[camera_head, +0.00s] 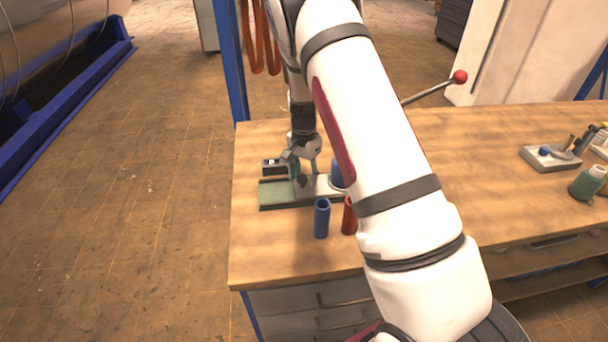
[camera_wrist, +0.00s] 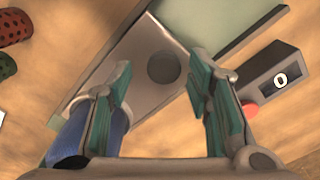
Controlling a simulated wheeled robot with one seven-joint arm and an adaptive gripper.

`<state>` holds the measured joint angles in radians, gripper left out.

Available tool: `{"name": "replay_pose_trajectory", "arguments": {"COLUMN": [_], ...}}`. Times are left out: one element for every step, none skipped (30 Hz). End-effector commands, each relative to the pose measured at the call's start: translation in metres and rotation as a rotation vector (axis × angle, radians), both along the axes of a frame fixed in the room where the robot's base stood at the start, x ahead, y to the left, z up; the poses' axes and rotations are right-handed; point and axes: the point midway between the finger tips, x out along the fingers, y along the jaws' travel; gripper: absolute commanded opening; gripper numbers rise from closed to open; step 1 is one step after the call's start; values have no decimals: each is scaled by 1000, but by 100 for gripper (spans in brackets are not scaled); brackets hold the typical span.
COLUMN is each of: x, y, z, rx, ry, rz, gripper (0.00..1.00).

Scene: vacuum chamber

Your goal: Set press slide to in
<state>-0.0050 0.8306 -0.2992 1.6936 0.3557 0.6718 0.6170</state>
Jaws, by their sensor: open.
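The press has a pale green base (camera_head: 275,196) near the left end of the workbench, and the base also shows in the wrist view (camera_wrist: 215,25). A grey metal plate with a round dark recess, seemingly the press slide (camera_wrist: 135,62), lies beside the green base. It also shows in the head view (camera_head: 324,186), partly behind my arm. My gripper (camera_wrist: 158,85) is open, its green-padded fingers apart above the plate. The head view shows my gripper (camera_head: 303,180) low over the press; contact cannot be told. A blue cylinder (camera_wrist: 72,135) is partly hidden behind the left finger.
A small box with a display reading 0 (camera_wrist: 272,82) and a red button (camera_wrist: 250,110) stands right of the fingers. Blue (camera_head: 322,218) and red (camera_head: 349,216) cylinders stand in front of the press. A red-knobbed lever (camera_head: 459,77) rises behind my arm. A green bottle (camera_head: 587,182) stands right.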

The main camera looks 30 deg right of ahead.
Motion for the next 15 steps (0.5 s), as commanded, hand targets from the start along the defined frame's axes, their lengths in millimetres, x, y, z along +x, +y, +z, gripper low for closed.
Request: {"name": "replay_pose_trajectory", "arguments": {"x": [1,1,1,1,1,1,1,2,2,1,1,1,1,1,1], "y": [0,0,0,0,0,0,0,0,0,0,0,0,0,0,0], "z": [4,6,11,15,20,27,33,40,48,55,61,69,75,81,87], "rx": [0,-1,-1,-1,0,-1,-1,0,0,-1,-1,-1,-1,0,0], "ry": [-2,-3,-3,-4,-4,-5,-5,-5,-6,-5,-5,-5,-5,-6,-4], "rz": [1,1,1,1,1,1,0,0,0,1,1,1,0,0,0], "gripper": [46,46,46,46,46,46,46,46,46,46,46,46,46,46,46]}}
